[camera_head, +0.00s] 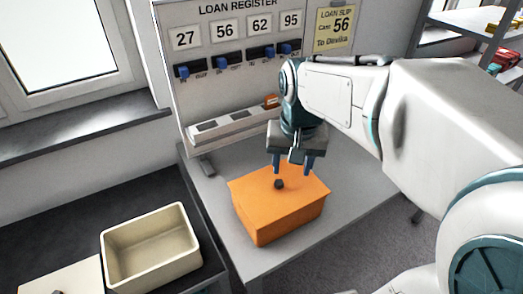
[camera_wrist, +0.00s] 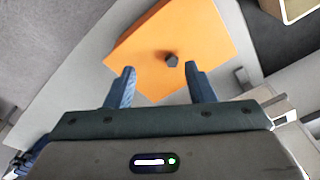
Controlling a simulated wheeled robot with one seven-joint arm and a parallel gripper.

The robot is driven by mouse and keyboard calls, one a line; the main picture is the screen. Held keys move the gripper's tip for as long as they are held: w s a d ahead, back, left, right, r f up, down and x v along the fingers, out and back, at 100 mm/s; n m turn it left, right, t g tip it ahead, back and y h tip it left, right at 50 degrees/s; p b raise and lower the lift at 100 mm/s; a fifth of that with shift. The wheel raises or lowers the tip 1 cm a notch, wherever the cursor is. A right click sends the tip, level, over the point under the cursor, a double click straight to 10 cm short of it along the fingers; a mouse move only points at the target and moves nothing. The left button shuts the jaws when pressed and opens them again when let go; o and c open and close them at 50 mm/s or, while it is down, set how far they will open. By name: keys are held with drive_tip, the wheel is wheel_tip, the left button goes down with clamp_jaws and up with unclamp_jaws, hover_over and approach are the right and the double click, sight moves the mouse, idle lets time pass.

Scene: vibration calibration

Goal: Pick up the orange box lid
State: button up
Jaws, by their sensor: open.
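The orange box lid (camera_head: 292,193) is the top of an orange box (camera_head: 277,225) on the grey table. A small dark knob (camera_head: 279,184) stands near the middle of the lid. In the wrist view the lid (camera_wrist: 190,40) fills the upper middle, with the knob (camera_wrist: 172,60) between and a little beyond the fingertips. My gripper (camera_head: 293,169) points down above the back part of the lid, its two blue fingers apart and empty. The gripper in the wrist view (camera_wrist: 160,82) is open. Whether the fingertips touch the lid cannot be told.
A Loan Register board (camera_head: 238,40) with numbers and blue switches stands behind the table. A white slotted rack (camera_head: 228,124) sits at its foot. A cream open bin (camera_head: 150,215) stands on a dark surface at left. The grey table (camera_head: 348,165) is clear right of the box.

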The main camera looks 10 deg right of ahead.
wheel_tip(320, 180, up, 2)
drive_tip(key=m+g, duration=0.1)
drive_tip(key=m, duration=0.1)
hover_over(279, 182)
drive_tip(key=f, duration=0.8)
drive_tip(key=shift+d+f, duration=0.15)
drive_tip(key=shift+d, duration=0.1)
drive_tip(key=shift+a+f, duration=0.15)
drive_tip(key=shift+f, duration=1.2)
drive_tip(key=shift+a+f, duration=0.1)
drive_tip(key=shift+f, duration=1.25)
clamp_jaws()
